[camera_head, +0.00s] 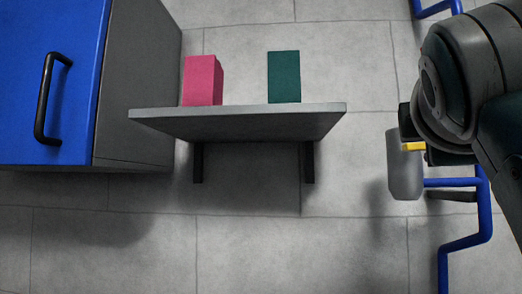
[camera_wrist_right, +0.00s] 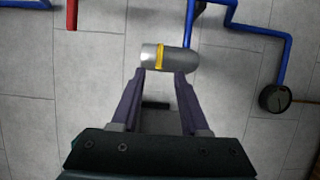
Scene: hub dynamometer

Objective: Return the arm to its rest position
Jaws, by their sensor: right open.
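My right arm (camera_head: 470,80) comes in at the right of the head view, its wrist above a grey cylinder (camera_head: 405,178) with a yellow band on the blue pipework. In the right wrist view my right gripper (camera_wrist_right: 160,75) is open, with its two dark fingers apart. The same grey cylinder (camera_wrist_right: 182,61) lies crosswise at the fingertips. I cannot tell whether the fingers touch it. In the head view the wrist hides most of the fingers. My left gripper is not in view.
Blue pipes (camera_head: 484,215) run beside and below my right arm. A grey wall shelf (camera_head: 240,119) holds a pink box (camera_head: 202,80) and a dark green box (camera_head: 284,76). A blue cabinet (camera_head: 90,30) stands at the left. A round black gauge (camera_wrist_right: 274,98) shows at right in the wrist view.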

